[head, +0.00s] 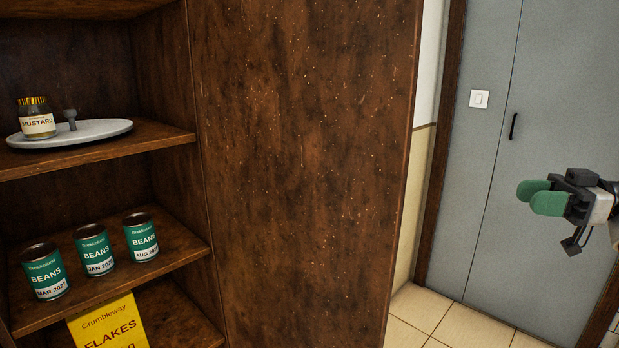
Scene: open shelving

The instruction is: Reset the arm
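My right gripper (536,196) is at the right edge of the head view, in front of the grey door and well away from the shelves. Its two green fingers point left and overlap in this view, so I cannot tell whether there is a gap between them. I see nothing hanging from or sticking out of the fingers. My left gripper is not in view.
Brown shelving (305,150) fills the left and middle. Its shelves hold a mustard jar (38,122) on a round grey tray (100,128), three beans cans (93,250) and a yellow flakes box (108,325). A grey door (560,90) and tiled floor (455,325) lie right.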

